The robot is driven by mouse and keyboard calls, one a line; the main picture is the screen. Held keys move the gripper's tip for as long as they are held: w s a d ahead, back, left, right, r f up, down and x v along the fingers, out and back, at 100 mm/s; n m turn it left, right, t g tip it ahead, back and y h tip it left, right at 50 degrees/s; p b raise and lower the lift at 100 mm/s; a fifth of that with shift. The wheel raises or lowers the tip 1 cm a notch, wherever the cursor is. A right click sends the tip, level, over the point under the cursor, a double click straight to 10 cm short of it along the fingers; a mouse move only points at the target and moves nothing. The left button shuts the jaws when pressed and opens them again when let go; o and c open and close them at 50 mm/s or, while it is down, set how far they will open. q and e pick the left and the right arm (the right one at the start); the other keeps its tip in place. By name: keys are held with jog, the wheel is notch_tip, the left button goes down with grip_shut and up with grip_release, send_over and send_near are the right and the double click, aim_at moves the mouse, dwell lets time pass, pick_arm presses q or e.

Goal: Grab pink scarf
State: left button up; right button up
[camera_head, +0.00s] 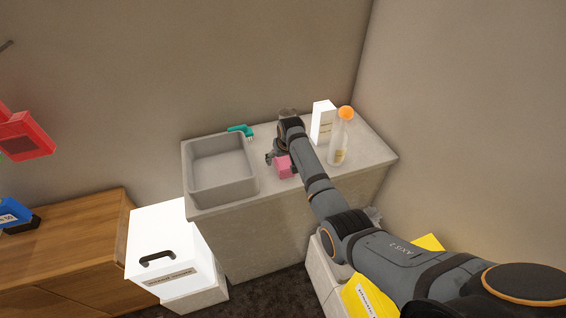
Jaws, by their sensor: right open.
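A small pink block-like item (284,167), which may be the folded scarf, sits on the pale counter just right of the sink. My right gripper (272,157) is at its upper left, very close to it. My right arm reaches in from the lower right and hides part of the pink item's right side. The right gripper is open; I cannot tell whether it touches the pink item. My left gripper is not in view.
The grey sink (221,170) takes up the counter's left part, with a teal brush (241,130) behind it. A white box (162,245) stands at the counter's front left.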

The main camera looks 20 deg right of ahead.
jog(key=shift+f, duration=0.2)
jog(key=shift+c, duration=0.4)
jog(key=c, duration=1.2)
